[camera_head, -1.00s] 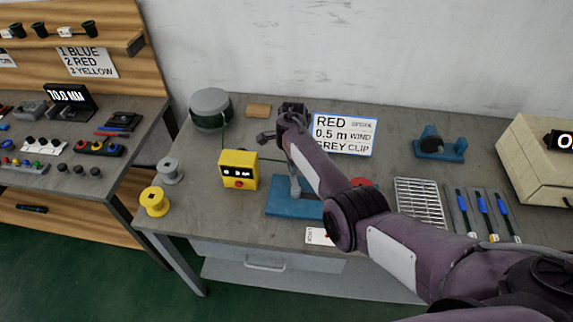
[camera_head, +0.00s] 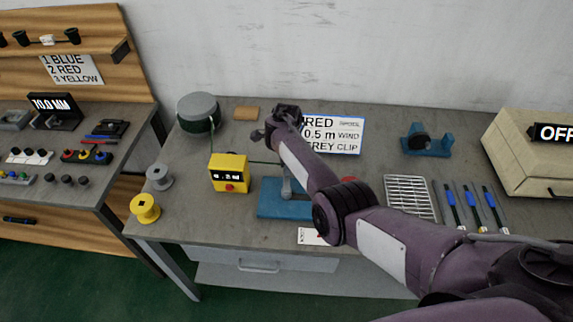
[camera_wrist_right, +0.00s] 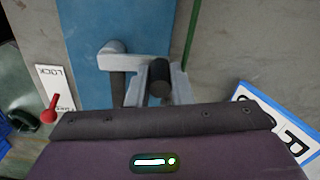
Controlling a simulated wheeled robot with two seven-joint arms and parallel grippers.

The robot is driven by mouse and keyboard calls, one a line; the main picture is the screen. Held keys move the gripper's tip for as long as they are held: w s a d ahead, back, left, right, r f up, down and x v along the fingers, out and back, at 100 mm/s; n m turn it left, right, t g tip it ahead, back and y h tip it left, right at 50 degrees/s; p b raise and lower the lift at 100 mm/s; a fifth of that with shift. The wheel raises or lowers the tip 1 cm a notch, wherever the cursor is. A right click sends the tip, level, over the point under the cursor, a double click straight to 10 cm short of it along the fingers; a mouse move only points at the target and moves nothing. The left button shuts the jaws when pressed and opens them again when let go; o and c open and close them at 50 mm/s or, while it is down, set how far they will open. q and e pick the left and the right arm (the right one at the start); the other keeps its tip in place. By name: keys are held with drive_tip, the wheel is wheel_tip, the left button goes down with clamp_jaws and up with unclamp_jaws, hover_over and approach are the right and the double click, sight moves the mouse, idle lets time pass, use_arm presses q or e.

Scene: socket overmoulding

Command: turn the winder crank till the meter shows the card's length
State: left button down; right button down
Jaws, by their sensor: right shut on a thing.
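The winder has a blue base (camera_head: 270,200) on the bench and a grey crank (camera_wrist_right: 120,55). My right gripper (camera_wrist_right: 157,88) is shut on the crank's dark handle (camera_wrist_right: 158,75) in the wrist view. In the head view my forearm hides most of the winder. The yellow meter (camera_head: 229,175) stands left of the base; its lit digits are too small to read surely. The card (camera_head: 335,134) behind the arm reads RED, 0.5 m, WIND, GREY CLIP, and is partly covered. My left gripper is not in view.
A dark green cable drum (camera_head: 198,113) stands at the back left. Grey (camera_head: 159,178) and yellow (camera_head: 145,208) spools stand near the left edge. A LOCK card (camera_wrist_right: 55,88) lies in front of the base. A wire rack (camera_head: 410,197) and blue-handled tools (camera_head: 470,205) lie to the right.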

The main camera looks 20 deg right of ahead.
drive_tip(key=c, duration=1.3)
unclamp_jaws()
drive_tip(key=shift+r+p, duration=0.3)
drive_tip(key=shift+r, duration=3.55)
